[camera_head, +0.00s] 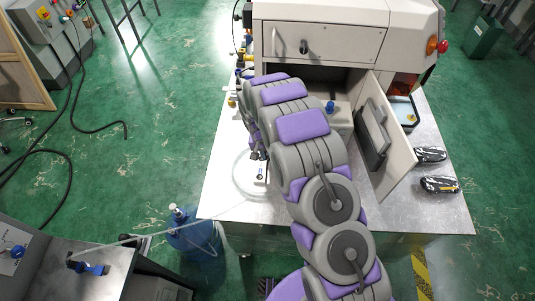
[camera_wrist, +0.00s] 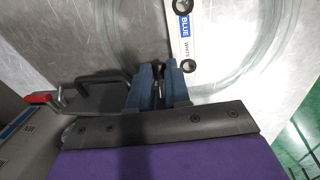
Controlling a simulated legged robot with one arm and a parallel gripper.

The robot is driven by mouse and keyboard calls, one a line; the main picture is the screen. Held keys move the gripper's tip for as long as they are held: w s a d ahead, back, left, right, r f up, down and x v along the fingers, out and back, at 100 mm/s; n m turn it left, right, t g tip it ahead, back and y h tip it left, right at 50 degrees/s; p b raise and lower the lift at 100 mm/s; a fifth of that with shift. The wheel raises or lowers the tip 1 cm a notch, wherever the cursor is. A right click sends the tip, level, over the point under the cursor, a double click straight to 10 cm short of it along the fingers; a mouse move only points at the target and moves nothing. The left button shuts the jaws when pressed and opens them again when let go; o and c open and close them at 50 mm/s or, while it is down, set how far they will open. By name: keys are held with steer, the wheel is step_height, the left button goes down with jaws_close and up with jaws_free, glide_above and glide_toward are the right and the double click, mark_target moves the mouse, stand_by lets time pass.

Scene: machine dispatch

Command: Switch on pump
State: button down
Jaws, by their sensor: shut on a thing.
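In the wrist view, my gripper (camera_wrist: 162,72) has its two blue-grey fingers close together. They are shut on a small dark part that is mostly hidden between them. A white plate lettered "BLUE WHITE" (camera_wrist: 185,32) is just beyond the fingertips, likely part of the pump; the pump's body is not clearly visible. In the head view, this small white plate (camera_head: 262,173) lies on the metal table left of my arm. My gripper is partly hidden by my arm there. The state of the pump switch cannot be told.
The metal table (camera_head: 420,212) carries a large white machine (camera_head: 322,30) with an open door (camera_head: 392,140). Two black-and-grey tools (camera_head: 440,184) lie at its right. A clear hose (camera_wrist: 285,60) loops around the plate. A bent metal bar with a red end (camera_wrist: 40,98) is left of the fingers.

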steer(key=shift+w+r+g+p, duration=0.1)
steer(key=shift+r+g+p, duration=0.1)
steer(key=shift+g+p, duration=0.45)
steer(key=shift+w+r+g+p, duration=0.1)
steer(key=shift+g+p, duration=0.1)
steer(key=shift+g, duration=0.4)
steer(key=shift+w+r+g+p, duration=0.1)
steer(key=shift+g+p, duration=0.1)
steer(key=shift+g, duration=0.35)
steer(key=shift+r+g, duration=0.1)
steer(key=shift+g, duration=0.3)
steer(key=c, duration=1.1)
jaws_free()
steer(key=shift+a, duration=0.1)
